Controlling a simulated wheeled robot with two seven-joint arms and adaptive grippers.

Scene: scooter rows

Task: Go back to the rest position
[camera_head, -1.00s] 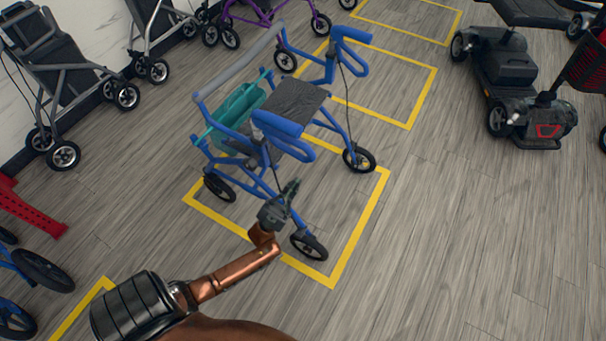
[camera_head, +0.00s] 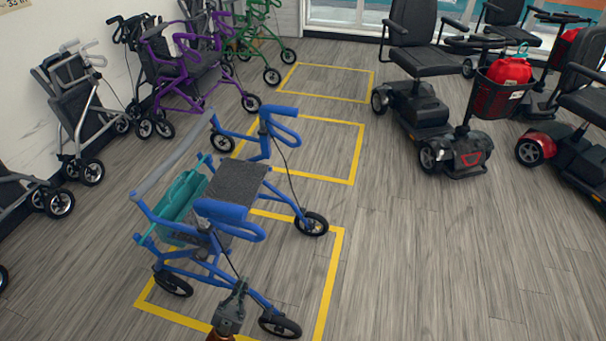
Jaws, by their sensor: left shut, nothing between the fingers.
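My left gripper (camera_head: 237,294) shows at the bottom of the head view, with a bit of copper-coloured arm below it. Its fingers are shut and hold nothing. My right gripper is not in view.
Several walkers, including a purple one (camera_head: 185,77) and a green one (camera_head: 262,40), line the left wall. Mobility scooters stand at the right, one with a red item (camera_head: 509,70) in its basket. Empty yellow rectangles (camera_head: 352,155) lie behind the rollator. Floor at lower right is clear.

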